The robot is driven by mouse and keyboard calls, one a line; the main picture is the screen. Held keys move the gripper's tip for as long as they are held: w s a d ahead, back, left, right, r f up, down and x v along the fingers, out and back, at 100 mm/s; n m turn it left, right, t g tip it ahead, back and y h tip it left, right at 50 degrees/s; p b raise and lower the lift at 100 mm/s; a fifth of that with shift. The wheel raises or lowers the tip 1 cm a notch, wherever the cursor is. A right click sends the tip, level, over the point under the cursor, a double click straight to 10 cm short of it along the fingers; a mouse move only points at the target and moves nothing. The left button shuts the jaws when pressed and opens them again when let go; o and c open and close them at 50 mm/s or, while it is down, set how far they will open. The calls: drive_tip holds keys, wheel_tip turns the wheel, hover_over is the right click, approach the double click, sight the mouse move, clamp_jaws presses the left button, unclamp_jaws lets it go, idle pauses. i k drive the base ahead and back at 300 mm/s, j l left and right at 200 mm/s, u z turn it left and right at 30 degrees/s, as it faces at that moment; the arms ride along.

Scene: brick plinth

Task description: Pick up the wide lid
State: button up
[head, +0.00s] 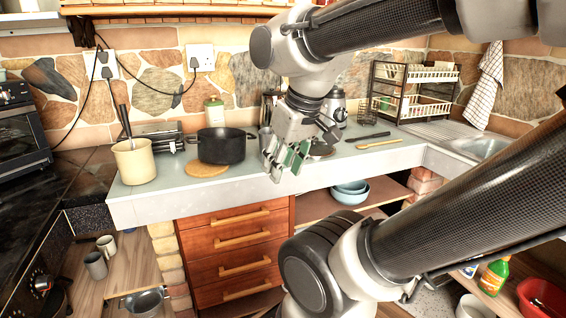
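My gripper (285,160) hangs over the front edge of the grey counter, right of the black pot. Its fingers, with green pads, look spread apart, and I see nothing held between them. A low, round, greyish thing (321,150) lies on the counter just right of and behind the gripper. It may be the wide lid, but the gripper covers much of it and I cannot be sure.
The counter (245,181) also bears a cream pot (133,161) with a utensil, a kettle (335,108), a wooden spoon (379,144) and a dish rack (413,90). Below are drawers (238,240) and a shelf with blue bowls (350,192). The sink (487,146) is at right.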

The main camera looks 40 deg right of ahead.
sight(317, 150)
drive_tip(key=z, duration=1.25)
